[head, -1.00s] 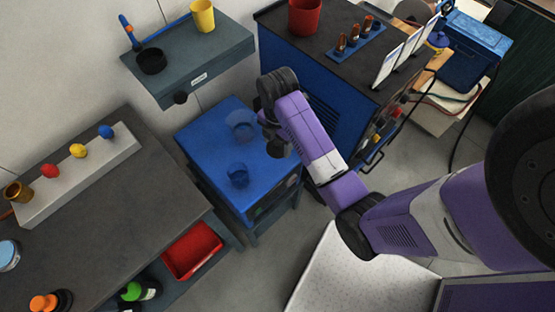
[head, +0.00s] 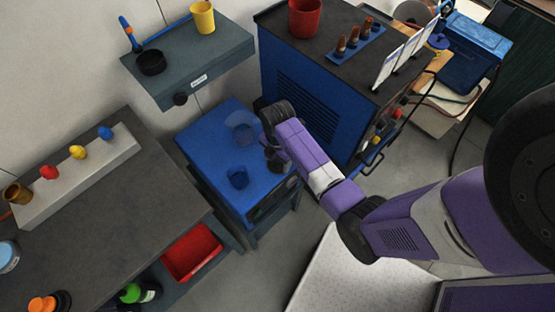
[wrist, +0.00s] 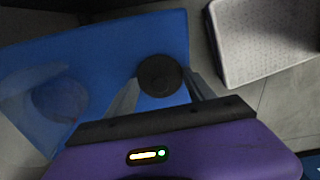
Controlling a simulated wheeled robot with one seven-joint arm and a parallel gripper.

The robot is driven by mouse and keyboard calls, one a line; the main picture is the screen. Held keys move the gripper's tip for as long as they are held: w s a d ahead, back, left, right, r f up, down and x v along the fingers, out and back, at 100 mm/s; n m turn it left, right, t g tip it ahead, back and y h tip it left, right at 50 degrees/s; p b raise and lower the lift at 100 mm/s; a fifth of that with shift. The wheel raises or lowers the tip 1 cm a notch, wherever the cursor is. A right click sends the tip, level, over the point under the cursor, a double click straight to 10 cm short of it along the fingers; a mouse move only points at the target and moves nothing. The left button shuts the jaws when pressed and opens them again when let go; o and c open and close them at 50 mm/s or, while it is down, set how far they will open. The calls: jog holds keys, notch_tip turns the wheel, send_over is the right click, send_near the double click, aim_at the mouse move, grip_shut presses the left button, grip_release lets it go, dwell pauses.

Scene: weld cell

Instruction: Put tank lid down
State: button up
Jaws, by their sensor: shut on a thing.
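A dark round piece, which I take to be the tank lid (wrist: 160,75), sits between the two fingers of my gripper (wrist: 163,80) in the wrist view. The fingers are shut on it from both sides. In the head view my gripper (head: 273,155) is over the right part of the blue tank top (head: 205,143), and the held piece is mostly hidden there. I cannot tell whether the held piece touches the tank.
A blue machine (head: 310,95) stands close behind and right of the tank. A grey shelf (head: 195,70) with a yellow cup (head: 202,17) is above left. A dark bench (head: 130,200) and a red bin (head: 192,252) are at left. Open floor lies in front.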

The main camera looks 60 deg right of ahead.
aim_at(277, 161)
jog(key=shift+f, duration=0.1)
jog(key=o, duration=1.3)
notch_tip(277, 161, up, 12)
jog(key=s+a+f+m+t+h, duration=0.1)
jog(key=s+a+f+m+t, duration=0.2)
jog(key=a, duration=0.4)
jog(key=s+a+m+t, duration=0.3)
jog(key=s+a+m, duration=0.1)
jog(key=a, duration=0.2)
jog(key=s+a+r+m+t, duration=0.2)
jog(key=s+r+m+t, duration=0.1)
jog(key=r, duration=0.5)
jog(key=s+a+r+m+t, duration=0.2)
jog(key=s+r+m+t, duration=0.1)
jog(key=r, duration=0.5)
jog(key=s+a+r+m+t+y, duration=0.1)
jog(key=s+r+m+t, duration=0.1)
jog(key=s+r, duration=0.3)
jog(key=shift+s+a+r+m+t, duration=0.15)
jog(key=shift+a+r+m+t, duration=0.1)
jog(key=shift+r, duration=0.55)
jog(key=shift+s+a+r+m+t, duration=0.15)
jog(key=shift+r+t, duration=0.1)
jog(key=shift+r, duration=0.5)
